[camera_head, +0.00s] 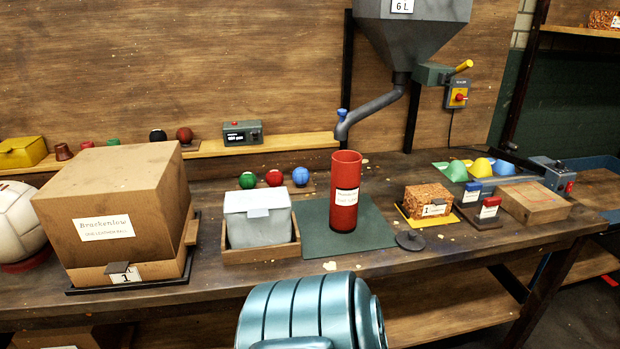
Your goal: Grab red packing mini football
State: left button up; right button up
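Three small balls sit in a row on a small wooden stand behind the white box: a green one (247,180), a red one (274,178) and a blue one (300,176). The red ball is in the middle of the row. Its lower part is close behind the white box, and I cannot make out its surface pattern. Another small dark red ball (184,135) sits on the back shelf. Neither of my grippers shows in the head view.
A white box (259,226) in a wooden tray stands in front of the balls. A tall red cylinder (345,192) stands on a green mat (316,238) to their right. A large cardboard box (117,205) is left. A grey spout (370,108) hangs above the cylinder.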

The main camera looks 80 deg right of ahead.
aim_at(274, 177)
jog(key=z, duration=2.5)
